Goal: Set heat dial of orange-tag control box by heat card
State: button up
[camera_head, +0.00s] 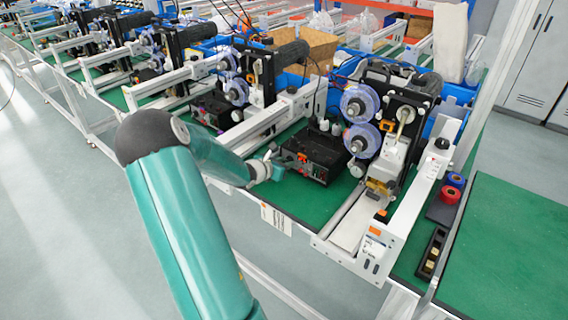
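A black control box (318,150) stands on the green bench at the centre. Its front panel carries small knobs, a small orange mark and a red part near its lower right. I cannot tell which knob is the heat dial or read its setting. A white card (276,218) with an orange patch hangs on the bench's front edge, below and left of the box; its print is too small to read. My gripper (277,164) is at the left of the box's front panel, close to it. Whether it touches a knob is unclear, and its fingers are too small to judge.
Red and blue rolls (450,193) sit farther right. More machines line the bench to the left. The green surface at lower right is clear.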

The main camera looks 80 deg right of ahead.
jog(key=shift+m, duration=0.3)
dwell(0.7)
jog(key=m+t, duration=0.1)
jog(key=m+t+h, duration=0.1)
jog(key=m, duration=0.1)
jog(key=shift+s+a+f+m+t, duration=0.1)
jog(key=shift+s+a+m+t, duration=0.05)
jog(key=shift+s+m+t, duration=0.15)
jog(key=m+t+h, duration=0.1)
jog(key=m, duration=0.2)
jog(key=shift+f+h, duration=0.1)
jog(key=shift+h, duration=0.3)
jog(key=shift+m+t, duration=0.3)
jog(key=shift+t, duration=0.1)
jog(key=o, duration=0.7)
jog(key=shift+a, duration=0.1)
jog(key=v, duration=1.3)
jog(key=shift+w+a, duration=0.1)
jog(key=shift+a, duration=0.3)
